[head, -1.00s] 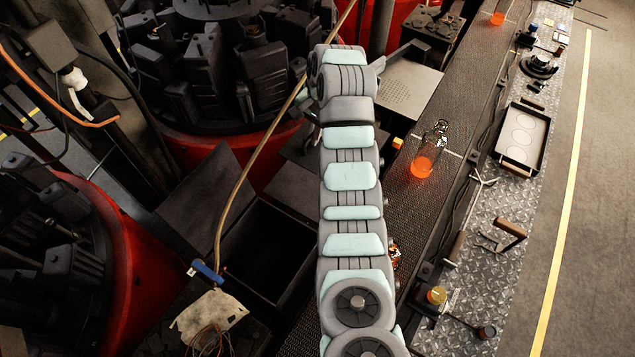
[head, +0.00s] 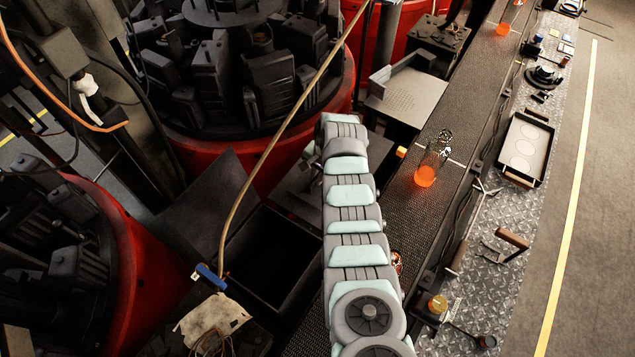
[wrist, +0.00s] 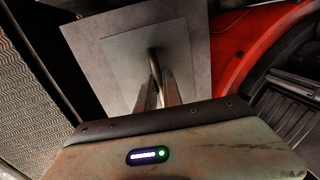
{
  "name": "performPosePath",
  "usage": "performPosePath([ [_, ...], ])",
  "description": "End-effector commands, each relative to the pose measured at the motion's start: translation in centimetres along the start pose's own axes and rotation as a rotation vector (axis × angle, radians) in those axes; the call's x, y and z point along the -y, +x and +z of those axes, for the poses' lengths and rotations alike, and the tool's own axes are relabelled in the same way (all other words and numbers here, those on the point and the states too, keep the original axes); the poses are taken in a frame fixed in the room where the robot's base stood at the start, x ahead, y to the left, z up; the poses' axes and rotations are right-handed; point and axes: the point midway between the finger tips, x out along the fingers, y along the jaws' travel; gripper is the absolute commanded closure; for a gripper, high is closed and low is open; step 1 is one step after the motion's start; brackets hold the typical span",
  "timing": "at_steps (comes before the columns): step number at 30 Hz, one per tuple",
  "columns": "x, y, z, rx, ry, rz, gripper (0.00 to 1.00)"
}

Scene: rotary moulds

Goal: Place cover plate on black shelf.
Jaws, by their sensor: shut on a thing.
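The cover plate (wrist: 122,49) is a flat grey square with a bent metal handle (wrist: 153,64), seen in the wrist view. My gripper (wrist: 157,92) is shut on that handle. A larger grey plate-like surface (wrist: 82,37) shows around the cover plate's edges; I cannot tell whether the two touch. In the head view my arm hides the gripper. A dark grey flat surface (head: 296,190) shows just left of my arm there. I cannot tell for sure which surface is the black shelf.
A black open box (head: 268,262) stands left of my arm. Red rotary moulds (head: 335,105) stand behind and at the left (head: 140,270). A conveyor (head: 405,200) with glowing orange bottles (head: 425,176) runs along the right. A hose (head: 285,120) hangs left of my arm.

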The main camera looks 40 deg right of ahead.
Motion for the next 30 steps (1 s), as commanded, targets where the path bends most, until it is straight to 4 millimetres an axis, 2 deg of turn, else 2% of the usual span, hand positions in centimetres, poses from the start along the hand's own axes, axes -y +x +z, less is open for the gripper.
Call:
performPosePath([
  [5, -0.3, 0.7, 0.1, 0.004, 0.000, 0.003, 1.00],
  [15, -0.6, 3.5, 0.1, 0.001, -0.002, 0.001, 1.00],
  [27, -0.7, 3.9, 0.1, 0.001, -0.002, 0.001, 1.00],
  [28, -0.8, 4.0, 0.1, 0.001, -0.001, 0.002, 0.89],
  [30, -0.8, 3.9, 0.1, 0.001, -0.001, 0.002, 0.83],
])
